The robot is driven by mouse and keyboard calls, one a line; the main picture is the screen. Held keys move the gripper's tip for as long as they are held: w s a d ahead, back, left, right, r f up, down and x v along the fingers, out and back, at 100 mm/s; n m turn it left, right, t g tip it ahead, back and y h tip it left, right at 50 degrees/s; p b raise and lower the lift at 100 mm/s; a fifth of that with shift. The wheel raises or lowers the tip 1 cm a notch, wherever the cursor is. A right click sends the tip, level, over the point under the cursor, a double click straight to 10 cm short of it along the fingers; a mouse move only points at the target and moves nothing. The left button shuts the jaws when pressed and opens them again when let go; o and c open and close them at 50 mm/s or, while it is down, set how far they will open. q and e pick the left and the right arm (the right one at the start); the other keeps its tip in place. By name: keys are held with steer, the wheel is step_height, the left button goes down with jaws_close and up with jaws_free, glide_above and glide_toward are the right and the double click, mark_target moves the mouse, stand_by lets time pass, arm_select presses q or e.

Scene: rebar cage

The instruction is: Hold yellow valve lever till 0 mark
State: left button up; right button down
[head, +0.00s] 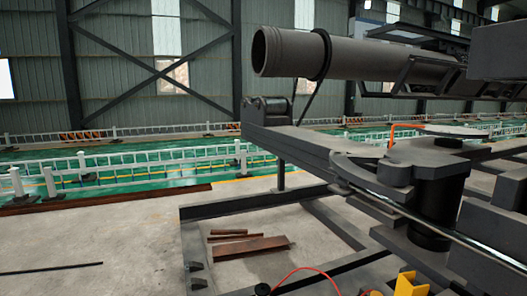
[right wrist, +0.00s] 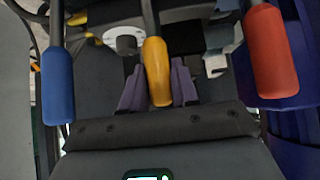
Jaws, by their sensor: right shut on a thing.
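The yellow valve lever (right wrist: 157,72) is in the middle of the right wrist view, its rounded handle end pointing toward the camera. My right gripper (right wrist: 158,85) has its two purple-grey fingers on either side of this handle and is shut on it. A blue lever (right wrist: 57,85) stands to the left and a red lever (right wrist: 270,50) to the right, both apart from the fingers. I cannot make out a 0 mark in either view. My left gripper is not in view, and the head view shows neither gripper.
In the head view, a large grey pipe (head: 290,52) lies above a dark steel frame (head: 300,150). Brown metal pieces (head: 250,245) lie on the concrete floor. A red cable (head: 305,270) and a yellow part (head: 410,285) are at the bottom edge. White railings (head: 130,160) stand behind.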

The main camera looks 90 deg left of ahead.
stand_by(0.5)
steer(key=shift+s+d+r+t+p, duration=0.15)
steer(key=shift+s+d+t+p, duration=0.05)
steer(key=shift+s+t+p, duration=0.25)
steer(key=shift+s+d+r+t+y, duration=0.1)
steer(key=shift+s+t+y, duration=0.1)
steer(key=shift+s+t, duration=0.2)
steer(key=shift+s+d+r+t+y, duration=0.1)
steer(key=shift+s+t+y, duration=0.1)
steer(key=shift+s+t, duration=0.15)
steer(key=c, duration=1)
jaws_free()
steer(key=shift+w, duration=0.25)
steer(key=shift+s+r+p, duration=0.25)
steer(key=shift+s+p, duration=0.05)
steer(key=shift+p, duration=0.15)
steer(key=p+v, duration=0.8)
steer(key=p, duration=0.2)
steer(key=shift+s+p, duration=0.2)
steer(key=shift+p, duration=0.1)
